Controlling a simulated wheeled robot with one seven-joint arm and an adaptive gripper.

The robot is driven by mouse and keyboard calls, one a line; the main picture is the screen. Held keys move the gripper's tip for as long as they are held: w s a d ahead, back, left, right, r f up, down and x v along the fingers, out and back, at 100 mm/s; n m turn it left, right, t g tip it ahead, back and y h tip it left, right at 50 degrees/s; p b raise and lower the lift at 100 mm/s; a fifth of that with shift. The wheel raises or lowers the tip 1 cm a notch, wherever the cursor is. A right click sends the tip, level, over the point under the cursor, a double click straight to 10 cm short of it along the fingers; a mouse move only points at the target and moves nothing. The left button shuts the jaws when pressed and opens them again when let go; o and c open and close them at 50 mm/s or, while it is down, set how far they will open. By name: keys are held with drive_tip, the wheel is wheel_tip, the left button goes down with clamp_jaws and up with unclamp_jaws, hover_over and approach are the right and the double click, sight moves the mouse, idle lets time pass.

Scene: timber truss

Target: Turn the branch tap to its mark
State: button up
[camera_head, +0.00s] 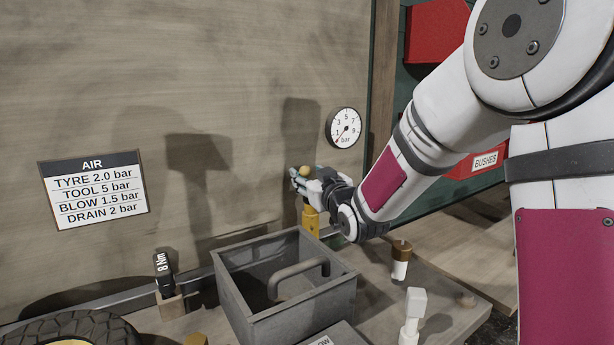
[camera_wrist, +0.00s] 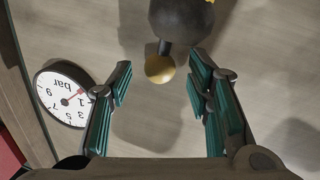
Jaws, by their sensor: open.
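A dark rounded body with a gold ball (camera_wrist: 160,68) on a short stem, which looks like the branch tap's handle, shows in the wrist view. The gold ball also shows in the head view (camera_head: 305,171), close to the fingers. A yellow fitting (camera_head: 311,221) stands below it, partly hidden by my gripper. My gripper (camera_head: 300,176) is open. In the wrist view the ball lies between the fingertips of my gripper (camera_wrist: 159,78), with gaps on both sides. I cannot make out the tap's mark. A round bar gauge (camera_head: 343,127) on the wall has its red needle near 1.
A wall sign (camera_head: 93,188) lists AIR pressures. A grey open box (camera_head: 284,287) with a handle stands below my gripper. An 8 Nm tool (camera_head: 163,270), a tyre (camera_head: 75,328) and small fittings (camera_head: 400,258) are on the bench. A red BUSHES bin (camera_head: 480,161) is at right.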

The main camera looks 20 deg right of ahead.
drive_tip(key=shift+w+a, duration=0.1)
drive_tip(key=shift+w, duration=0.75)
drive_tip(key=shift+c, duration=0.3)
clamp_jaws()
